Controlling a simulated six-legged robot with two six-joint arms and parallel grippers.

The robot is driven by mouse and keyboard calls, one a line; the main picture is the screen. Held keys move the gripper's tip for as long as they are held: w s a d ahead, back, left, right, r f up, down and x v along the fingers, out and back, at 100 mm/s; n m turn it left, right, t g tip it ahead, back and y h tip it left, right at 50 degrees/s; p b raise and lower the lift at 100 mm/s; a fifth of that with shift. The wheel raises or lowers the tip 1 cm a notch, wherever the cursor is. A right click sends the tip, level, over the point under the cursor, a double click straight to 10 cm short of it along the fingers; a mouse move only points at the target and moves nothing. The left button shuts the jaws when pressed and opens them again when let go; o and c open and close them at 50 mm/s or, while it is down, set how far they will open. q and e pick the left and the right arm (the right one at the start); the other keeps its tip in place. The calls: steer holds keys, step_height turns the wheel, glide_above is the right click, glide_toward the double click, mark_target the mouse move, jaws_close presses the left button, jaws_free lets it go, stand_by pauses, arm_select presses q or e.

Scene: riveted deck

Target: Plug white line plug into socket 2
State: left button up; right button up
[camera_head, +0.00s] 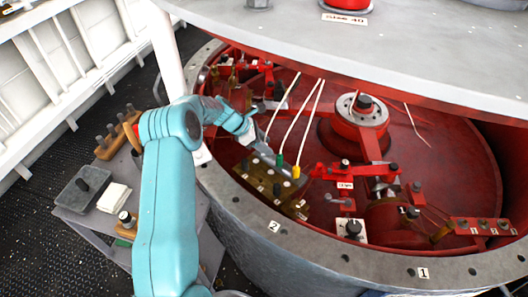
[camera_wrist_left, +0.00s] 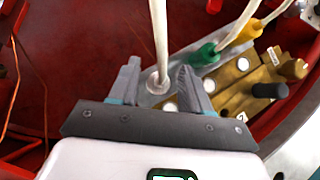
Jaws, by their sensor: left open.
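My left gripper (camera_head: 247,130) reaches over the red well from the left. It is open, with one grey finger on each side of the white line plug (camera_wrist_left: 158,83) in the left wrist view. The white cable rises between the fingers. I cannot tell whether the fingers touch the plug. The plug's foot stands at a grey metal bar, beside the green plug (camera_head: 279,160) and yellow plug (camera_head: 296,172). The brass socket block (camera_head: 262,177) lies in front of the bar; a small 2 label (camera_wrist_left: 239,130) shows there in the left wrist view.
A grey round rim (camera_head: 236,201) surrounds the well, with red arms and a hub (camera_head: 362,108) inside. A grey overhead plate (camera_head: 400,55) covers the back. A side table (camera_head: 75,217) with a tray stands at left. A black knob (camera_wrist_left: 269,90) stands near the block.

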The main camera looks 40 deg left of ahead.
arm_select(q)
steer(key=shift+w, duration=0.1)
jaws_close()
steer(key=shift+r+p, duration=1.7)
steer(key=shift+r, duration=0.65)
